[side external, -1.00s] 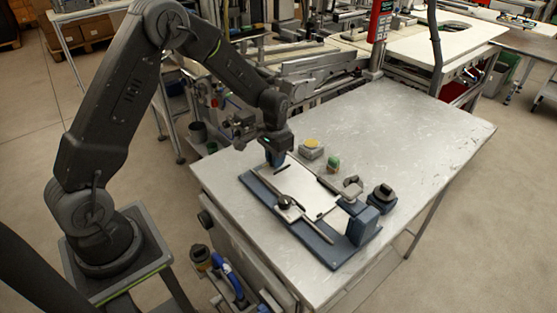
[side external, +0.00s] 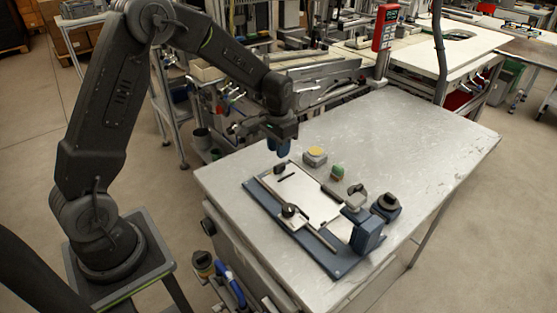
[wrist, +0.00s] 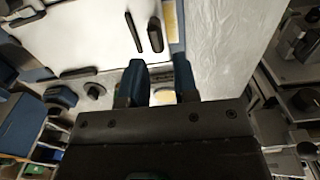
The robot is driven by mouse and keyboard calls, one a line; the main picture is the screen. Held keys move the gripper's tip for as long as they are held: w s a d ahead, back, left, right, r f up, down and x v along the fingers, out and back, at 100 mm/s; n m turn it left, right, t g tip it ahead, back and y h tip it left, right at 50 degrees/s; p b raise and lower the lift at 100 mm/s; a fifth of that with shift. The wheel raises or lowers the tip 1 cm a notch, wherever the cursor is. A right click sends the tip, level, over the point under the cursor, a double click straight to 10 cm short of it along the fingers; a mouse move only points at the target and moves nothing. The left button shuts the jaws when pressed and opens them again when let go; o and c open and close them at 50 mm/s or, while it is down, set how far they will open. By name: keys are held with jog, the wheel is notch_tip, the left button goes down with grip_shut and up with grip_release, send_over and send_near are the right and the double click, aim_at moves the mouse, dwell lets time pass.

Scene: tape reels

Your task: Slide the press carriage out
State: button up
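The press fixture has a blue base (side external: 268,211) with a flat white plate (side external: 312,203) on it, which looks like the carriage. A black upright tab (side external: 280,169) stands near the plate's far-left end, beside a dark slot. The tab also shows in the wrist view (wrist: 155,35). A round black knob (side external: 290,210) sits by the plate's near edge. My gripper (side external: 284,148) hangs above the fixture's far-left end, pointing down. In the wrist view its two blue fingers (wrist: 160,82) are apart with nothing held between them. It is clear of the tab.
A blue block (side external: 367,236) stands at the fixture's near-right end. The table's (side external: 420,145) right side is bare.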

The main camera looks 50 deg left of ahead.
notch_tip(320, 180, up, 8)
jog(key=shift+f, duration=0.2)
jog(key=s+d+r+t, duration=0.3)
jog(key=s+d+r, duration=0.2)
jog(key=s+r, duration=0.55)
jog(key=s+d+t, duration=0.2)
jog(key=s+d, duration=0.2)
jog(key=s, duration=1)
jog(key=shift+t, duration=0.3)
